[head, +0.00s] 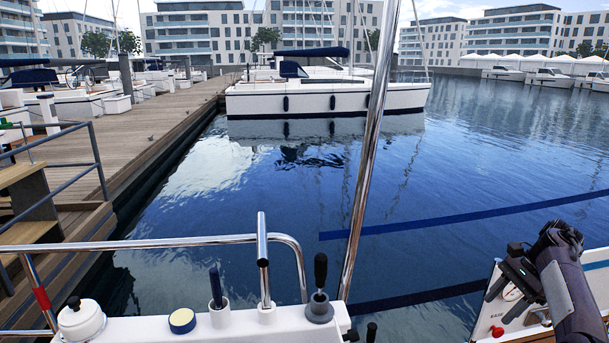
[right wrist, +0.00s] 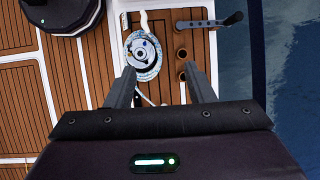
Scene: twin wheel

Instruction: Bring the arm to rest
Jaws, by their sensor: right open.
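My right arm comes in at the lower right of the head view. Its gripper (head: 503,285) points left and down over a white surface at the boat's edge. In the right wrist view the two dark fingers of this gripper (right wrist: 158,82) stand apart with nothing held between them. A round silver and white fitting (right wrist: 142,54) on the teak deck shows beyond and between the fingertips; I cannot tell how far below them it is. My left gripper is not in view.
A white console (head: 200,330) with levers and a chrome rail (head: 150,242) stands at the front left. A chrome pole (head: 365,150) rises mid-view. A black-handled crank (right wrist: 212,23) lies near the deck edge. Open water (head: 250,190) and a wooden dock (head: 120,130) lie beyond.

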